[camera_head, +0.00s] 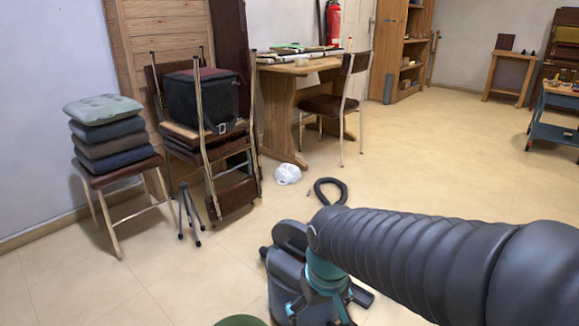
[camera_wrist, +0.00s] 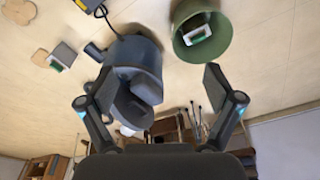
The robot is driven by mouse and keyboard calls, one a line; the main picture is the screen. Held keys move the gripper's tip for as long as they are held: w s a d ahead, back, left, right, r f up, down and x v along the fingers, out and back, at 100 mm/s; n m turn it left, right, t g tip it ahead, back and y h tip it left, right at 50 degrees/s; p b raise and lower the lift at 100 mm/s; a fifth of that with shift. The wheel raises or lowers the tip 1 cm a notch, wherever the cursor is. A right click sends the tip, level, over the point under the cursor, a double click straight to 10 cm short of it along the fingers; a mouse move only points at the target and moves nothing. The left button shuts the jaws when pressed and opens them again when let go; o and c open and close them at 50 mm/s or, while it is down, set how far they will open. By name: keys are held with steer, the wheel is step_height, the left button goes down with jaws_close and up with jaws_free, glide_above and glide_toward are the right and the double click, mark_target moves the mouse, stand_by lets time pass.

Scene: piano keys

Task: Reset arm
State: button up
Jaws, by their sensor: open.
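My gripper (camera_wrist: 158,80) is open in the wrist view, with its two fingers spread wide and nothing held between them. Past the fingers, a blue-grey rounded machine like a vacuum cleaner (camera_wrist: 133,62) stands on the floor; it shows apart from the fingers. In the head view my dark ribbed arm reaches in from the lower right. No piano keys show clearly in either view.
A green bucket (camera_wrist: 222,48) holds a small white-and-green item. A small grey box (camera_wrist: 62,55) lies on the floor. A cushioned stool (camera_head: 110,172), stacked chairs (camera_head: 205,140) and a wooden desk (camera_head: 283,110) line the left and back. Floor at the right is mostly clear.

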steer(key=s+d+r+m+t+p, duration=0.2)
steer(key=s+d+r+m+t, duration=0.1)
steer(key=s+d+r, duration=0.4)
steer(key=d+r+t, duration=0.1)
steer(key=d+r, duration=0.1)
steer(key=d, duration=0.1)
steer(key=shift+s+r+m+h, duration=0.15)
steer(key=shift+r+m+h, duration=0.15)
steer(key=shift+r, duration=0.1)
steer(key=shift+d, duration=0.2)
steer(key=shift+c, duration=0.3)
